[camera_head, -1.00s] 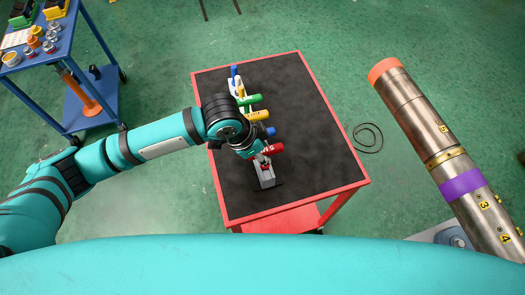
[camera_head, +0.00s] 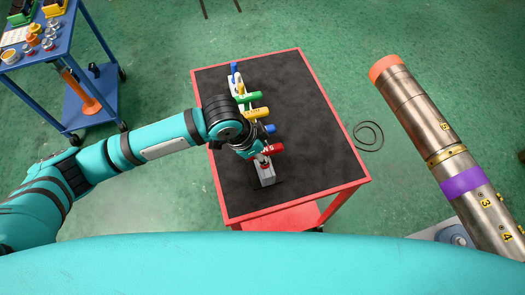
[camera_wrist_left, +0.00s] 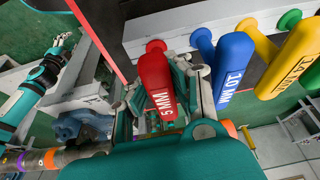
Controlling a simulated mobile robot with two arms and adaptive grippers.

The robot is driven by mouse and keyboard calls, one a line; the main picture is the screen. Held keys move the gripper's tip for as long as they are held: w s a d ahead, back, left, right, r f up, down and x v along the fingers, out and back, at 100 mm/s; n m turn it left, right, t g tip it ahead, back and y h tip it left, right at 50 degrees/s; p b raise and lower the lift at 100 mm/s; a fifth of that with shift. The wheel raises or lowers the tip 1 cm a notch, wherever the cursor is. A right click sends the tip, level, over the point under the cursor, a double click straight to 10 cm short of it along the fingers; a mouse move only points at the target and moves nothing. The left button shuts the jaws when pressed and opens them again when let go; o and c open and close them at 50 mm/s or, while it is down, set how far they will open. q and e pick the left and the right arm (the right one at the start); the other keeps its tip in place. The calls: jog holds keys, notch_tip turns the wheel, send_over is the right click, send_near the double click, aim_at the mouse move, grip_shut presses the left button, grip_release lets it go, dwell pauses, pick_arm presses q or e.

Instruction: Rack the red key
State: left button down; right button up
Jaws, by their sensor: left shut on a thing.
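The red key (camera_head: 273,149) is at the near end of a row of coloured keys along a pale rack on the black-topped table. In the left wrist view its red handle (camera_wrist_left: 157,80), marked 5 MM, sits between the fingers of my left gripper (camera_wrist_left: 160,100). My left gripper (camera_head: 262,157) is shut on it, beside the grey end block (camera_head: 264,175) of the rack. The pale rack rail (camera_wrist_left: 195,22) shows behind the handles. The key's shaft and its seat are hidden. A teal arm with a small pale gripper (camera_wrist_left: 60,42), likely my right, shows in the left wrist view.
A blue key (camera_wrist_left: 234,70) is close beside the red one, then a yellow key (camera_wrist_left: 285,58); a green key (camera_head: 250,98) is farther along. The black tabletop (camera_head: 310,130) is clear to the right. A large pipe (camera_head: 440,150) stands right of the table.

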pick_arm(q)
jog(key=shift+s+f+p, duration=0.1)
jog(key=shift+f+p, duration=0.1)
jog(key=shift+p, duration=0.2)
dwell(1.3)
jog(key=c, duration=1.2)
grip_release()
jog(key=v, duration=1.2)
jog(key=shift+a, duration=0.1)
